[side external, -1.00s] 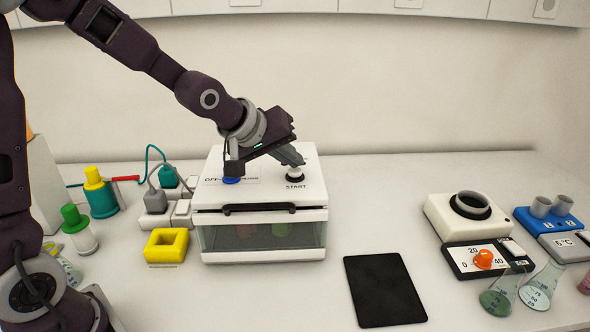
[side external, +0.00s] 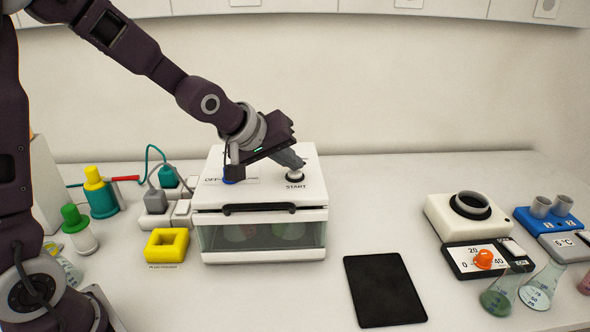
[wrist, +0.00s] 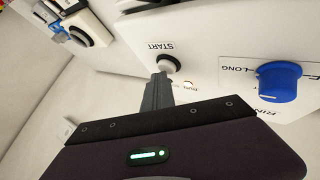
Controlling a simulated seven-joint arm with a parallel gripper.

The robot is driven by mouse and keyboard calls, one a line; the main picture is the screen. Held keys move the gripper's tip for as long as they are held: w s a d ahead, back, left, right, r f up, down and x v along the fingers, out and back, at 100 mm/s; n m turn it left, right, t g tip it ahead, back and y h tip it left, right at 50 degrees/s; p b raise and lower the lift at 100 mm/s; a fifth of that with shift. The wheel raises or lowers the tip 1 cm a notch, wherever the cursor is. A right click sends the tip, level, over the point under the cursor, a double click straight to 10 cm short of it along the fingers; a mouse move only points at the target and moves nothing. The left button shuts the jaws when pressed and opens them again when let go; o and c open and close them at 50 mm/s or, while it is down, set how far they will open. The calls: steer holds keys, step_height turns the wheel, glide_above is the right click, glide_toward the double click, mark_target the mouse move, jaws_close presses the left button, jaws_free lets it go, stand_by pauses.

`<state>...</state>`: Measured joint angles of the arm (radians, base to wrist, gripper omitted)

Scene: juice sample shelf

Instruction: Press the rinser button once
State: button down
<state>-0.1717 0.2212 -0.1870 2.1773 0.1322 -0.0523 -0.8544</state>
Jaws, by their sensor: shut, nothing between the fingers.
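The rinser (side external: 315,190) is a white box with a clear front window and a black handle. Its pale START button (side external: 295,176) sits in a dark ring on the top right; it also shows in the wrist view (wrist: 169,62). A blue knob (wrist: 279,82) is on the same top face, mostly behind my arm in the side view. My gripper (side external: 299,166) is shut and empty, tilted down, with its fingertips at the button. In the wrist view the fingertips (wrist: 160,77) overlap the button's edge. I cannot tell whether the button is pushed in.
A yellow block (side external: 166,246), plugs on a power strip (side external: 155,221) and bottles stand left of the rinser. A black tablet (side external: 385,290) lies front right. A hotplate-like device (side external: 460,217) and flasks (side external: 541,285) are farther right. The counter behind is clear.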

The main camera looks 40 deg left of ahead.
mark_target(291, 174)
steer(key=shift+r, duration=0.85)
steer(key=shift+r, duration=2.55)
steer(key=s+f+m+g, duration=0.1)
steer(key=s+m, duration=0.3)
steer(key=s, duration=1.1)
steer(key=s+f+m+g, duration=0.1)
steer(key=s+m, duration=0.3)
steer(key=s, duration=1.1)
steer(key=shift+s+a+f+g, duration=0.15)
steer(key=shift+a+f+g, duration=0.15)
steer(key=shift+g, duration=0.5)
